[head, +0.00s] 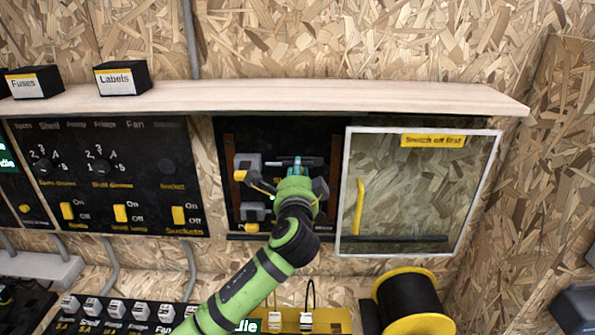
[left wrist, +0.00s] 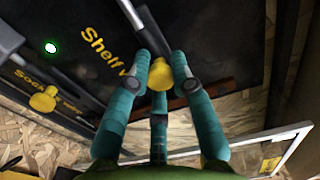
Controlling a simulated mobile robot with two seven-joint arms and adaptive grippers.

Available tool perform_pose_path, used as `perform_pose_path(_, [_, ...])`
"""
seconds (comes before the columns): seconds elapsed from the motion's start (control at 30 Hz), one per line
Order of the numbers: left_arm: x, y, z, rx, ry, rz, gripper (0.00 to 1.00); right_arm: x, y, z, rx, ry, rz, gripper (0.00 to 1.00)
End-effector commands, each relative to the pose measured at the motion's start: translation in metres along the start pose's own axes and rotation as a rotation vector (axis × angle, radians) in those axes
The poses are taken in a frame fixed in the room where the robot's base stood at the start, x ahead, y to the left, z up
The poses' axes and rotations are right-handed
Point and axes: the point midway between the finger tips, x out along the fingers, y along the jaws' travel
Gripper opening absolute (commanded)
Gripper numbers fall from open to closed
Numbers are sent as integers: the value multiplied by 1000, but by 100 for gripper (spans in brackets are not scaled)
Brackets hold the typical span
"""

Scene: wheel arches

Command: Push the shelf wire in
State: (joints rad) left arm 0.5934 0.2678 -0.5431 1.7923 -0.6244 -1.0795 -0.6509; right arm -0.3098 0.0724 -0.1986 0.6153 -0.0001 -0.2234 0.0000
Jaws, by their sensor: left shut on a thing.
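My left gripper (head: 296,168) is in front of the dark wire panel (head: 238,137), below the wooden shelf. In the left wrist view my left gripper (left wrist: 160,62) has its teal fingers closed around a yellow knob (left wrist: 160,77), beside the partly covered label "Shelf w..." (left wrist: 104,52). The knob appears to be the end of the shelf wire. A grey rod (left wrist: 130,14) runs close to it. How far the wire sits in cannot be told, as my fingers cover it. My right gripper is not in view.
A second yellow knob (left wrist: 43,101) lies by a "Socket" label. A green light (left wrist: 51,47) glows on the panel. A clear framed door (head: 400,190) with a yellow handle stands right of my arm. The shelf (head: 300,97) overhangs above.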

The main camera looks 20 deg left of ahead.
Motion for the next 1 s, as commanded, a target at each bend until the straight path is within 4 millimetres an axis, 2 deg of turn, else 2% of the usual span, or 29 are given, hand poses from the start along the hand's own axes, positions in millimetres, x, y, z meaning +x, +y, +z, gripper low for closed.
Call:
perform_pose_path(0.23, [2,-6,33,2,-7,-8,0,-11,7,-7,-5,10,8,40])
perform_pose_path(0.53, [2,-6,38,0,-8,-12,0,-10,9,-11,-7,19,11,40])
perform_pose_path(0.57, [2,-6,38,0,-9,-13,35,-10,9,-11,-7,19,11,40])
perform_pose_path(0.6, [2,-6,38,0,-9,-13,48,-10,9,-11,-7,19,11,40])
perform_pose_path(1.0, [2,-3,36,0,-5,-6,48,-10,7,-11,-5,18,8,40])
